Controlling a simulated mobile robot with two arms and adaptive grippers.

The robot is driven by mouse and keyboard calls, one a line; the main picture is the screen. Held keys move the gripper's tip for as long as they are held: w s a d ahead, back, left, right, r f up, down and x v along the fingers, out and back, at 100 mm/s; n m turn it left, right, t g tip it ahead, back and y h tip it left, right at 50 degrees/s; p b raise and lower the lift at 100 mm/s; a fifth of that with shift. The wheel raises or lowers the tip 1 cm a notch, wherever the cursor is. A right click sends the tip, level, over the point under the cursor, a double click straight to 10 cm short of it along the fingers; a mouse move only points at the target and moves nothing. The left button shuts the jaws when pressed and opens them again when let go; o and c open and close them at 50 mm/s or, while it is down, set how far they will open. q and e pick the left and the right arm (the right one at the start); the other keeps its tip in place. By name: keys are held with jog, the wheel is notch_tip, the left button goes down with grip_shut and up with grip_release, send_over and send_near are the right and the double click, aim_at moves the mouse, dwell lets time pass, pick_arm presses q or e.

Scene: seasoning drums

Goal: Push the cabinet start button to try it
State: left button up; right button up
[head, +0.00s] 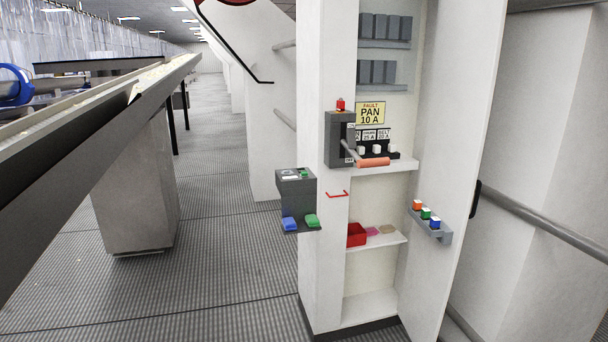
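The white cabinet (336,240) stands open in the middle of the head view. A dark control box (297,192) is fixed to its left side. A green button (312,220) and a blue button (289,223) sit on the box's lower ledge. No label on either can be read, so I cannot tell for certain which is the start button. A smaller green patch (303,173) shows on top of the box. A grey switch box (340,139) has a lever with an orange-red handle (374,162) pointing right. Neither of my grippers is in view.
A red bin (356,234) sits on a lower shelf. The open door (455,150) carries a small coloured-block rack (431,225). A conveyor (90,115) runs left; floor between is clear.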

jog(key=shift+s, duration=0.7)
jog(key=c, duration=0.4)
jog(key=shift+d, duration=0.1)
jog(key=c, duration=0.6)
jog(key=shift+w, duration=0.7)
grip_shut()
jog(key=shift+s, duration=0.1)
